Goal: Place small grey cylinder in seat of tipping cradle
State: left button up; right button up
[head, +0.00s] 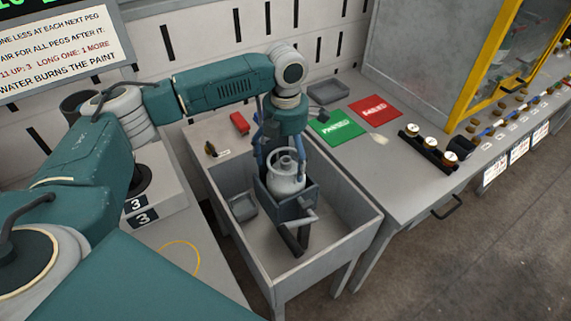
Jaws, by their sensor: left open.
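The small grey cylinder (287,183), with a collar ring on top, is upright inside the dark blue-grey tipping cradle (292,202). The cradle's walls hide the cylinder's lower part, so I cannot tell whether its base rests on the seat. The cradle stands in a large grey open trough. My left gripper (283,152) comes down from above with its fingers apart, around or beside the cylinder's collar; I cannot tell whether they touch it. My right gripper is out of view.
The grey trough (352,222) has raised walls around the cradle, and a small grey tray (242,207) lies inside at left. A green mat (337,125), a red mat (376,109) and a dark holder with several knobs (428,148) lie on the right bench.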

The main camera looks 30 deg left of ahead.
pick_arm(q)
notch_tip(320, 180, up, 10)
jog(key=shift+f, duration=0.2)
dwell(0.5)
